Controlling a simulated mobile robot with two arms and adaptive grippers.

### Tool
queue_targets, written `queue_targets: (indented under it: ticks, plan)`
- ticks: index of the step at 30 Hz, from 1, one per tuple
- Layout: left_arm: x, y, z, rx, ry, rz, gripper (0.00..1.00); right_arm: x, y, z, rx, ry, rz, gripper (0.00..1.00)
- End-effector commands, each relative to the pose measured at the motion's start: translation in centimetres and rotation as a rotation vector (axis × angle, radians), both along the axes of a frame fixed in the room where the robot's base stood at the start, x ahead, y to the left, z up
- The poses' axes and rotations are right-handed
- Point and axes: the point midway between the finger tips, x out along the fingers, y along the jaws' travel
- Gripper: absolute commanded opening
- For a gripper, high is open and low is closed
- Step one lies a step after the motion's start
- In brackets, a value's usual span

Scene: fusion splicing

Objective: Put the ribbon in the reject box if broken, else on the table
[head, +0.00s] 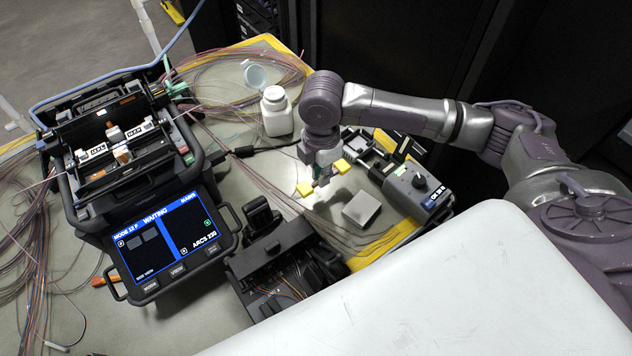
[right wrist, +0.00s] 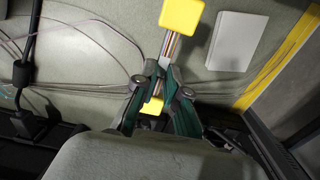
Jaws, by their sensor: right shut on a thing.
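My right gripper (head: 323,180) is shut on the ribbon, a short strip of coloured strands with a yellow block at each end. In the head view one yellow block (head: 304,188) is left of the fingers and the other (head: 342,166) right. In the right wrist view the ribbon (right wrist: 171,46) runs from the upper yellow block (right wrist: 182,15) into the fingers (right wrist: 160,75). The lower yellow block (right wrist: 153,106) shows between the finger links. The part between the fingers is hidden, so I cannot tell if it is broken. No box is readably marked as reject. My left gripper is not in view.
A small pale grey box (head: 361,209) lies on the table (head: 240,178) below the gripper. A black tray (head: 275,262), a black device with a knob (head: 419,188), a white bottle (head: 277,112) and a splicer showing WAITING (head: 163,240) stand around. Loose fibres cover the left.

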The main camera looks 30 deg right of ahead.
Motion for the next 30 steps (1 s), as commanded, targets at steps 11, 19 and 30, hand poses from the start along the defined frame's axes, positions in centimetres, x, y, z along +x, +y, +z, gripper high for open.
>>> queue_targets:
  ticks: [11,19,30]
  plan:
    - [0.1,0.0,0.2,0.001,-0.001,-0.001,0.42,0.9,0.7,-3.2,-0.001,0.003,-0.001,0.00]
    - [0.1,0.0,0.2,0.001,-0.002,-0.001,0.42,1.0,0.7,-4.8,0.000,-0.001,0.000,0.00]
    - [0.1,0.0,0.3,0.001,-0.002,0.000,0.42,0.9,0.7,-5.0,0.000,0.000,0.000,0.36]
